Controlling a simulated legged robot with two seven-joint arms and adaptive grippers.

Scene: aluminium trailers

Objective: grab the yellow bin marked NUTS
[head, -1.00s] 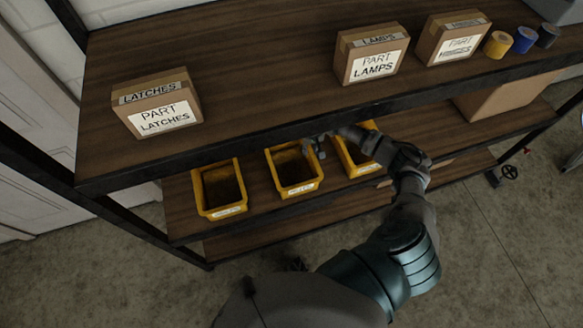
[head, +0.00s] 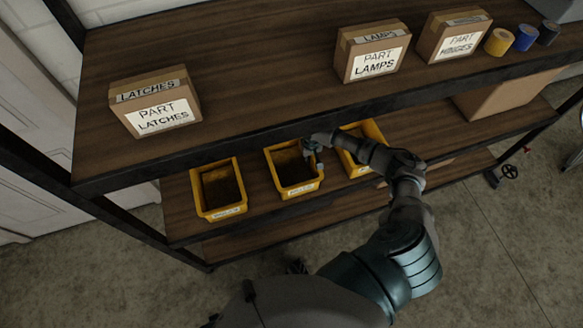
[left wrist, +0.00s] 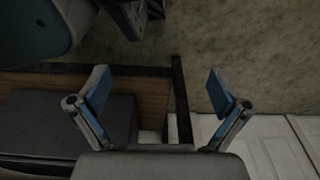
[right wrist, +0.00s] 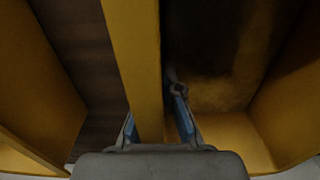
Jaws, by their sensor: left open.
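Three open yellow bins stand in a row on the shelf under the top board: a left bin (head: 204,204), a middle bin (head: 300,187) and a right bin (head: 360,170). Each has a white front label, too small to read surely, so I cannot tell which says NUTS. My right gripper (head: 313,152) is at the right wall of the middle bin. In the right wrist view the right gripper (right wrist: 156,122) has its fingers on both sides of a yellow wall (right wrist: 138,60); whether they clamp it is unclear. My left gripper (left wrist: 160,105) is open and empty, away from the bins.
A dark upright (head: 120,225) stands left.

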